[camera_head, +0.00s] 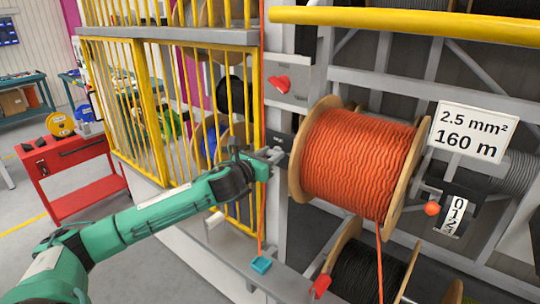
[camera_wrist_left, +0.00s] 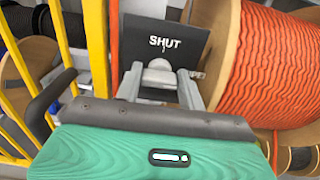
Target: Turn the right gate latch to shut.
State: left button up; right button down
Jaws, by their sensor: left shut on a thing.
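The yellow barred gate (camera_head: 200,100) stands left of the reels, and its right edge is beside my left gripper. My left gripper (camera_head: 272,156) reaches in from the left. In the left wrist view its fingers (camera_wrist_left: 161,85) are shut on a pale grey knob of the latch (camera_wrist_left: 160,66). Behind the knob is a dark plate (camera_wrist_left: 190,42) marked SHUT in white. The fingers and wrist hide most of the latch, so its exact angle is hard to tell. My right gripper is in neither view.
A large orange cable reel (camera_head: 355,155) stands close to the right of my left gripper. An orange cord hangs beside the gate to a teal block (camera_head: 261,265). A red knob (camera_head: 279,84) sits above on a grey plate. A red cart (camera_head: 70,170) stands at left.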

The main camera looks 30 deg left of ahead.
pick_arm(q)
jog(key=n, duration=0.4)
jog(key=shift+a+p, duration=0.1)
jog(key=shift+p, duration=0.25)
jog(key=n, duration=0.4)
jog(key=shift+n, duration=0.3)
jog(key=n, duration=0.4)
jog(key=shift+a+f+p, duration=0.1)
jog(key=shift+p, duration=0.3)
jog(key=n, duration=0.5)
jog(key=shift+f, duration=0.1)
jog(key=shift+n, duration=0.3)
jog(key=o, duration=1)
jog(key=shift+c, duration=0.2)
